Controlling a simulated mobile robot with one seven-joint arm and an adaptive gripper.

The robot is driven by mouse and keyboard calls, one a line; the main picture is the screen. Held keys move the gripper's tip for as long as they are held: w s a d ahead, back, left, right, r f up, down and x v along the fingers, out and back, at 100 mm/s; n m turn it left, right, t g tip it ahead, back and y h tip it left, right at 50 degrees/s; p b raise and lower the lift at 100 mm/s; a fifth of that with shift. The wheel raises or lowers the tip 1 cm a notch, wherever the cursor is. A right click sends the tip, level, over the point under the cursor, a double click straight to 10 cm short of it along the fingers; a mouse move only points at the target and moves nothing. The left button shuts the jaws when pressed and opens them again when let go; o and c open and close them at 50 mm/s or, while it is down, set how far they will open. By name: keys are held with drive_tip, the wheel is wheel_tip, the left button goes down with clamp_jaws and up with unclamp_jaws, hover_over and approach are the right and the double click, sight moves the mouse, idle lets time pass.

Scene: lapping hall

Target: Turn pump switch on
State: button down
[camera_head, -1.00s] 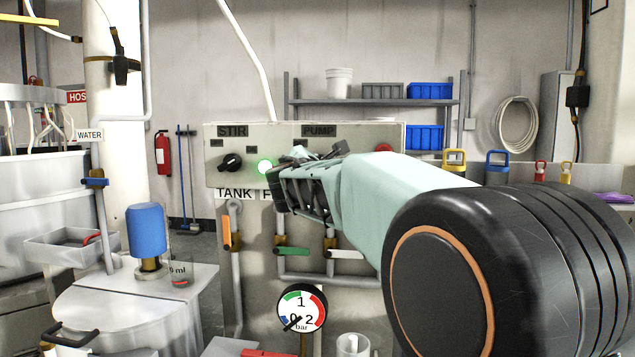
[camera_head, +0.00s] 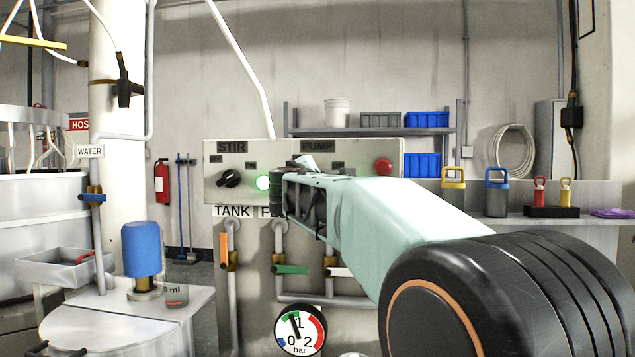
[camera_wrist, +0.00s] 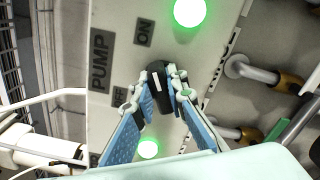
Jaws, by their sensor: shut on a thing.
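The black pump switch (camera_wrist: 157,95) is a knob with a white mark on the pale control panel (camera_wrist: 118,20). In the wrist view my gripper (camera_wrist: 164,82) has its fingers closed around its sides. PUMP, ON and OFF labels lie beside it; OFF is partly covered. A green lamp (camera_wrist: 190,12) glows beyond the ON label (camera_wrist: 144,32). In the head view my gripper (camera_head: 300,200) covers the switch, below the PUMP label (camera_head: 318,146). The pressure gauge (camera_head: 299,331) has its needle pointing up and left, between 0 and 1.
The black STIR knob (camera_head: 229,179) and a lit green lamp (camera_head: 264,182) are left of my gripper. A red button (camera_head: 383,166) is at the panel's right. Valves with orange (camera_head: 223,249) and green (camera_head: 291,269) handles sit below.

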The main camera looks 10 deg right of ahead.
drive_tip(key=c, duration=1.9)
unclamp_jaws()
drive_tip(key=shift+c, duration=0.2)
